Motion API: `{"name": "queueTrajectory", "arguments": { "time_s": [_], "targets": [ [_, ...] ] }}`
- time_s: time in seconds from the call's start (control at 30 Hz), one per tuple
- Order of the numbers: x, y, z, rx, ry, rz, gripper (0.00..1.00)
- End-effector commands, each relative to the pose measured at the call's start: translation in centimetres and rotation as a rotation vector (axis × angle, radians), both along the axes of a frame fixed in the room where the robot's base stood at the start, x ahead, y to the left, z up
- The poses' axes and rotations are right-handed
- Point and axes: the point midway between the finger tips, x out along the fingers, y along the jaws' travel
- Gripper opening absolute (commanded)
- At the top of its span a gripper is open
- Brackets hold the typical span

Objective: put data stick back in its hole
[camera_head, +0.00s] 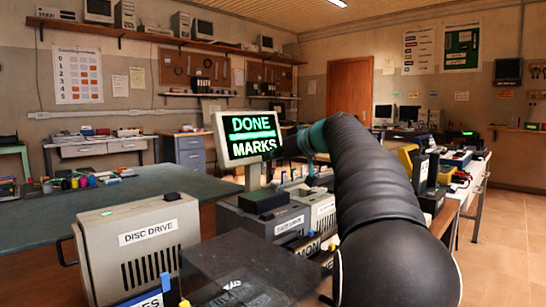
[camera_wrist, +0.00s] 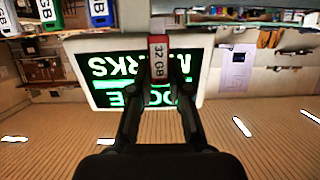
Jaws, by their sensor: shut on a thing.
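A red data stick (camera_wrist: 157,48) with a white "32 GB" label stands between the fingers of my gripper (camera_wrist: 158,72) in the wrist view, its pale end towards the picture's top. My gripper is shut on it, in front of a monitor. In the head view the dark arm reaches towards the monitor (camera_head: 249,138), which reads "DONE" and "MARKS" in green; the arm's bulk hides the stick there. The wrist view is upside down and shows other sticks at its upper left, a blue one (camera_wrist: 97,12) and a green one (camera_wrist: 48,14). I cannot make out the empty hole.
A disc drive box (camera_head: 140,250) stands at the front left, and a tape drive unit (camera_head: 275,220) sits below the monitor. A green-topped table (camera_head: 110,198) is on the left. More devices line the bench at right, partly behind my arm. Open floor (camera_head: 505,240) lies at far right.

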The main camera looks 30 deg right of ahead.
Motion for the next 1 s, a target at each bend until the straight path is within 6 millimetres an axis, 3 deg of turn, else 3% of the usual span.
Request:
{"name": "queueTrajectory", "arguments": {
  "time_s": [0.57,1.0],
  "targets": [
    [0.0,0.0,-0.1,0.000,0.000,0.000,0.01],
    [0.0,0.0,-1.7,0.000,0.000,0.000,0.01]
  ]
}}
